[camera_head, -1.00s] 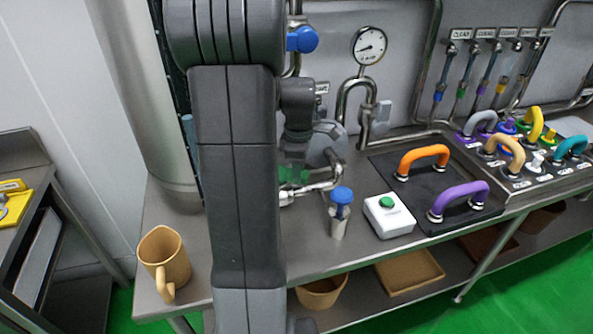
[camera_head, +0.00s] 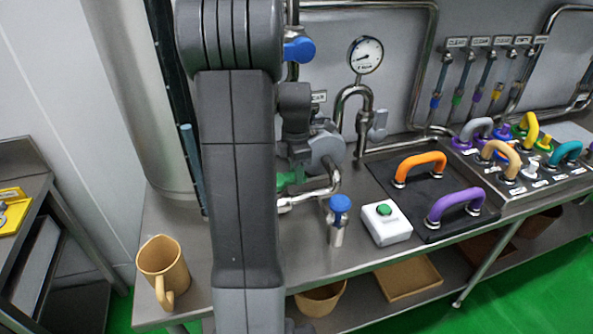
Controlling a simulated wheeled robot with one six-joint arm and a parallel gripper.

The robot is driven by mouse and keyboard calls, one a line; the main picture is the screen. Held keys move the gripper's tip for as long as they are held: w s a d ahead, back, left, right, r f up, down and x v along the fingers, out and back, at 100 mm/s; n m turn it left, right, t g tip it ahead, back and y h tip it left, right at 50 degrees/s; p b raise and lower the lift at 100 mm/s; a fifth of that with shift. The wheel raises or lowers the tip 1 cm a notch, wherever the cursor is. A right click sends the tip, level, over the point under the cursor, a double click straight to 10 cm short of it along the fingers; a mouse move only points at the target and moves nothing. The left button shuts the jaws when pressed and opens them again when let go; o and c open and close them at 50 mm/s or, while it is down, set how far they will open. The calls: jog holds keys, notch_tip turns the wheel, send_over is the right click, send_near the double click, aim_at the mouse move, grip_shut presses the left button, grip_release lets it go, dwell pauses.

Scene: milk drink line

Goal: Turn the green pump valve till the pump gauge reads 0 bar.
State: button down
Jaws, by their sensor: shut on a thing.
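The green pump valve (camera_head: 290,179) shows only in part beside my arm, next to a bent steel pipe. My gripper (camera_head: 289,166) is at the valve and shut on it; my own arm hides most of the fingers and part of the handle. The pump gauge (camera_head: 366,55) is a round white dial on a pipe at the back wall. Its dark needle is small, and I cannot read the exact pressure.
A blue-topped valve (camera_head: 339,213) and a white box with a green button (camera_head: 386,222) stand right of the valve. Orange (camera_head: 421,164) and purple (camera_head: 456,203) handles are on a black mat. A tan mug (camera_head: 163,268) stands at the left bench corner.

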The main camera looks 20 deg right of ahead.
jog(key=shift+w, duration=0.1)
jog(key=c, duration=1)
grip_release()
jog(key=shift+o, duration=0.2)
jog(key=shift+r, duration=0.15)
notch_tip(320, 180, up, 14)
jog(key=shift+f+b, duration=0.2)
jog(key=shift+b, duration=0.1)
jog(key=shift+f, duration=0.15)
notch_tip(320, 180, down, 14)
jog(key=shift+r+p, duration=0.15)
jog(key=shift+p, duration=0.15)
jog(key=shift+r, duration=0.1)
